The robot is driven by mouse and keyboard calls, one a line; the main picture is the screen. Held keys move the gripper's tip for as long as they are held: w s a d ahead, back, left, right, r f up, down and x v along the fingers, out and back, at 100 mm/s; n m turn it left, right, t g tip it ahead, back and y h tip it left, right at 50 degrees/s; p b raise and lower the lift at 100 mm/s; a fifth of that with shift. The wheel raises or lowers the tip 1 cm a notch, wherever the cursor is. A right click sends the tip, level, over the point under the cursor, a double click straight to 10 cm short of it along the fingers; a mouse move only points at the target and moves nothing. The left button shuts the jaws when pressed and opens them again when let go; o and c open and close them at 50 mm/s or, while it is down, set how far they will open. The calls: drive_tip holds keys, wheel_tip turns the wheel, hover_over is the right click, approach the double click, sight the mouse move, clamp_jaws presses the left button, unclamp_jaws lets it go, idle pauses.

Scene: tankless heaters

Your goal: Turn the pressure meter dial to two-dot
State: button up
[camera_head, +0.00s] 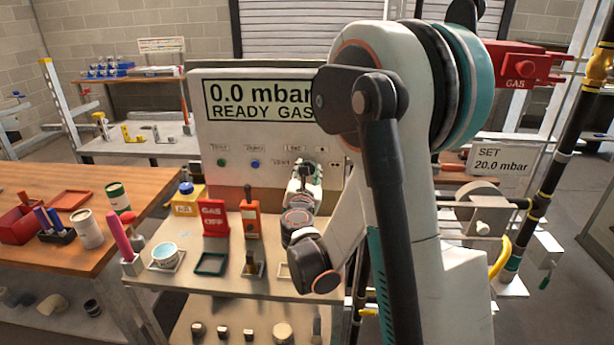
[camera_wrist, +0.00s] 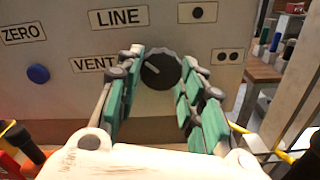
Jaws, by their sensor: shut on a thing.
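The pressure meter dial (camera_wrist: 162,70) is a dark round knob on the beige meter panel (camera_wrist: 60,70). Its pale pointer mark faces left and slightly up, towards the VENT label (camera_wrist: 93,64). My gripper (camera_wrist: 160,75) is shut on the dial, with green-padded fingers at its left and right sides. The two-dot label (camera_wrist: 228,56) is on the panel to the right of the dial. Another dotted label (camera_wrist: 198,12) is above right, and LINE (camera_wrist: 118,18) is above left. In the head view my gripper (camera_head: 304,178) is at the panel and hides the dial.
The meter screen (camera_head: 260,100) reads 0.0 mbar, READY GAS. A blue button (camera_wrist: 38,74) is left on the panel. On the bench (camera_head: 225,285) in front are a red GAS OFF sign (camera_head: 214,217), an orange device (camera_head: 250,218) and a cup (camera_head: 166,254).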

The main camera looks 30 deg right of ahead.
drive_tip(key=shift+r+m+b, duration=0.15)
drive_tip(key=shift+m+b, duration=0.5)
drive_tip(key=shift+m, duration=5.05)
drive_tip(key=shift+r+m+b, duration=0.15)
drive_tip(key=shift+m+b, duration=0.45)
drive_tip(key=shift+m, duration=5.1)
drive_tip(key=o, duration=1.1)
drive_tip(key=shift+c, duration=0.2)
drive_tip(key=shift+a, duration=0.1)
drive_tip(key=v, duration=1.2)
